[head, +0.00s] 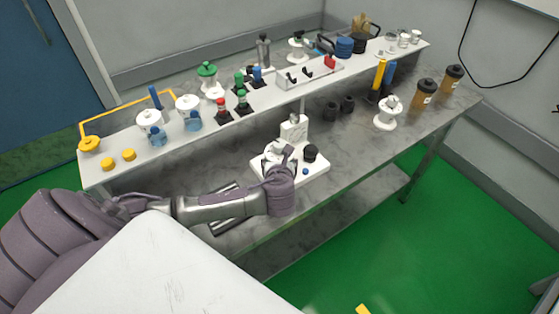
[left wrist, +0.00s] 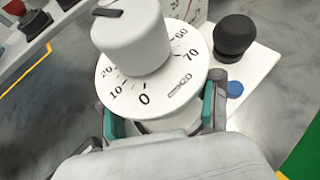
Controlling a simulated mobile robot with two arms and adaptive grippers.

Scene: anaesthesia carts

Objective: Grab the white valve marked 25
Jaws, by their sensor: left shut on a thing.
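A white valve (left wrist: 132,45) with a round knob and a dial numbered 0, 10, 20, 60 and 70 fills the middle of the left wrist view. No 25 is readable on it. My left gripper (left wrist: 160,118) has its teal-padded fingers on both sides of the valve's body, just below the dial, and is shut on it. In the head view the valve (head: 272,150) is mostly behind my left gripper (head: 278,158), over a white base plate (head: 318,167) on the lower counter. My right gripper is in neither view.
A black knob (head: 311,152) and a blue button (head: 306,171) are on the base plate close by. Another white valve (head: 387,115) stands farther right, beside brown bottles (head: 425,90). The raised shelf (head: 130,137) behind holds several fittings.

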